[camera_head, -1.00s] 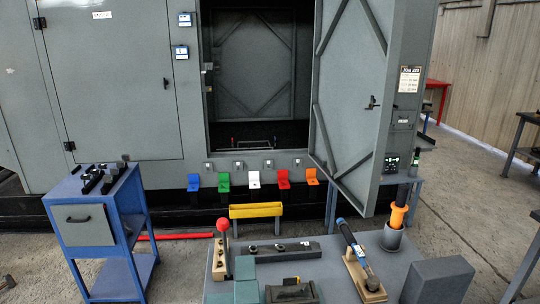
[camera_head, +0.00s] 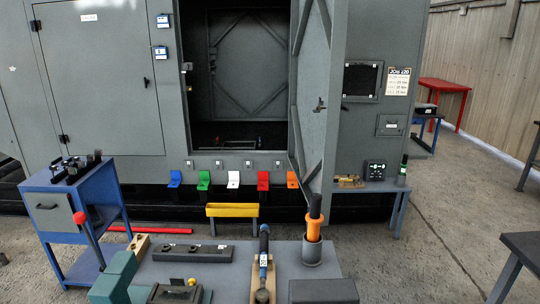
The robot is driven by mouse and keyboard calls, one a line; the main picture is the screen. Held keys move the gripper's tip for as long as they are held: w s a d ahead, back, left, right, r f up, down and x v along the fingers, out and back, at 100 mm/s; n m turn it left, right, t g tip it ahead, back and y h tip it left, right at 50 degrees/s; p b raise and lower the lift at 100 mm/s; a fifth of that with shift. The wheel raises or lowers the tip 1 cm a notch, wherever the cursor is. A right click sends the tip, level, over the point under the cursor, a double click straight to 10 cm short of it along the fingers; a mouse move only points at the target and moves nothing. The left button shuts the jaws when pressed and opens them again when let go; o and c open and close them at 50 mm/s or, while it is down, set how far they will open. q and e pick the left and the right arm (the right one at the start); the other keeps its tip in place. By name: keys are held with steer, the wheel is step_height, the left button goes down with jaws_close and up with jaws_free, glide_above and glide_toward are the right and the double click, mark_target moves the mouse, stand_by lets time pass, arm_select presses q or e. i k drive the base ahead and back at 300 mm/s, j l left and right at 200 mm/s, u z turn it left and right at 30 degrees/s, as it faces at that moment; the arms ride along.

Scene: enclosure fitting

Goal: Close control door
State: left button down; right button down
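A grey door (camera_head: 312,135) with diagonal bracing stands open at the right side of a dark opening (camera_head: 246,65) in the large grey enclosure (camera_head: 178,120). I see the door at a steep angle, with a small dark handle (camera_head: 320,105) on it. Its lower corner reaches below the opening's sill. A latch piece (camera_head: 187,66) shows at the opening's left edge. Another grey door (camera_head: 95,80), at the left, lies flush and closed. I cannot tell which door is called the control door. Neither of my grippers is in view.
A grey worktable (camera_head: 215,270) with a blue-handled tool (camera_head: 264,245) and an orange-collared tool (camera_head: 313,230) in a cup stands in front. A blue cart (camera_head: 70,225) is at left. Coloured tabs (camera_head: 233,180) line the sill. Open floor (camera_head: 430,235) lies at right.

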mark_target(318, 29)
steer(key=l+u, duration=0.3)
steer(key=l, duration=0.2)
steer(key=l+u, duration=0.25)
steer(key=l, duration=0.25)
steer(key=k+l+u, duration=0.1)
steer(key=l+u, duration=0.2)
steer(key=l, duration=0.2)
steer(key=k+l+u, duration=0.15)
steer(key=l+u, duration=0.15)
steer(key=l, duration=0.2)
steer(key=l+u, duration=0.35)
steer(key=l, duration=0.2)
steer(key=l+u, duration=0.35)
steer(key=l, duration=0.25)
steer(key=l+z, duration=0.1)
steer(key=l, duration=0.25)
steer(key=i+l+z, duration=0.15)
steer(key=l, duration=0.15)
steer(key=l+z, duration=0.15)
steer(key=z, duration=0.25)
steer(key=i+l+z, duration=0.1)
steer(key=z, duration=0.3)
steer(key=i+z, duration=0.15)
steer(key=z, duration=0.25)
